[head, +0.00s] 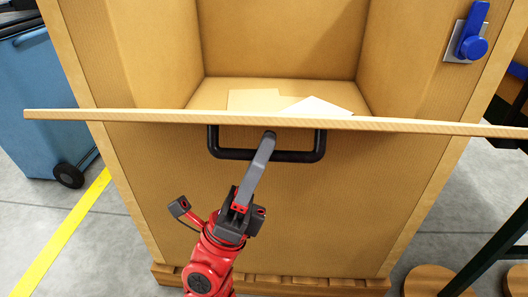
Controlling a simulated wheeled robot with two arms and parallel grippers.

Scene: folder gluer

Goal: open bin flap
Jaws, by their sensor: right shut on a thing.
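The bin (400,190) is a tall, tan box, open above the flap, with its inside walls showing. The bin flap (400,124) is a pale wooden board seen nearly edge-on, sticking out across the front of the bin. A black bar handle (313,147) hangs on the flap's underside. My right gripper (268,142) reaches up from below and is shut on the middle of the handle. Its grey finger overlaps the bar. The flap's broad faces are mostly hidden by the angle. My left gripper is out of view.
Pale sheets (318,106) lie inside the bin. A blue latch (472,40) is at the upper right of the frame. A blue wheeled bin (45,110) stands at left, near a yellow floor line (65,240). Dark green legs (490,250) stand at lower right.

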